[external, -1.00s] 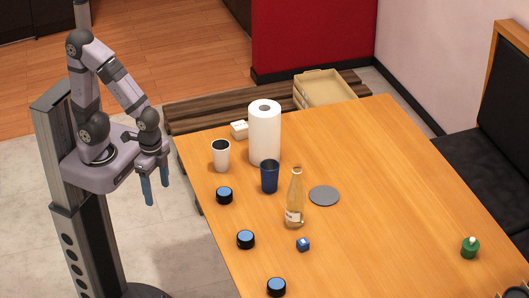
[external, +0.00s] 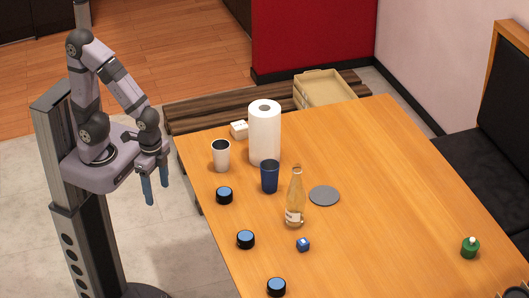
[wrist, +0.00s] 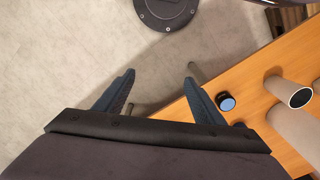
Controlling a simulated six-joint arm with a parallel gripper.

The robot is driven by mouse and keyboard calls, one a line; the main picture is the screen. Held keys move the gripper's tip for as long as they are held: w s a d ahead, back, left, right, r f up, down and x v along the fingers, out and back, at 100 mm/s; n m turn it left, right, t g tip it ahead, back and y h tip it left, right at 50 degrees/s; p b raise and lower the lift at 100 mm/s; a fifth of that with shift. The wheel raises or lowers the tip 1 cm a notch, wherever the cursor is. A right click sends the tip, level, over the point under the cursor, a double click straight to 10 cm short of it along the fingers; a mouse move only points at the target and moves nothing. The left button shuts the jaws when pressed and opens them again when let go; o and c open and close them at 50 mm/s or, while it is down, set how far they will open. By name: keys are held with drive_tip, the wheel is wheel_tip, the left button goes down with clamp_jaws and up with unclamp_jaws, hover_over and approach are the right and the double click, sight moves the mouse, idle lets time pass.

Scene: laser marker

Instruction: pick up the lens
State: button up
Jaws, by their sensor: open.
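Three short black cylinders with blue glassy tops, which look like lenses, stand along the near left side of the wooden table: a far lens (external: 224,195), a middle lens (external: 246,239) and a near lens (external: 276,287). One lens (wrist: 226,102) also shows in the wrist view, just right of my right finger. My gripper (external: 156,187) is open and empty, fingers pointing down, off the table's left edge and apart from all the lenses. In the wrist view my gripper (wrist: 159,76) has its two blue fingers spread over the floor and the table's edge.
The table's right half is mostly clear.

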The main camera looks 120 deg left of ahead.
drive_tip(key=m+t+y+p, duration=0.2)
drive_tip(key=t+y, duration=0.1)
drive_tip(key=t, duration=0.1)
hover_over(224, 191)
drive_tip(key=w, duration=0.2)
wheel_tip(224, 191, down, 4)
drive_tip(key=s+f+t+h, duration=0.1)
drive_tip(key=s+f+h, duration=0.1)
drive_tip(key=s+a+f+m+t+h+p, duration=0.1)
drive_tip(key=s+f+t+h, duration=0.1)
drive_tip(key=s+a+f+m+t+h, duration=0.1)
drive_tip(key=s+f, duration=0.1)
drive_tip(key=f, duration=0.1)
drive_tip(key=shift+s+a+h, duration=0.1)
drive_tip(key=shift+a+h, duration=0.15)
drive_tip(key=shift+h, duration=0.15)
drive_tip(key=shift+s+d+h, duration=0.25)
drive_tip(key=shift+h, duration=0.05)
drive_tip(key=shift+p+x, duration=0.95)
drive_tip(key=shift+x, duration=2.75)
drive_tip(key=shift+w+r, duration=0.1)
drive_tip(key=shift+r, duration=0.05)
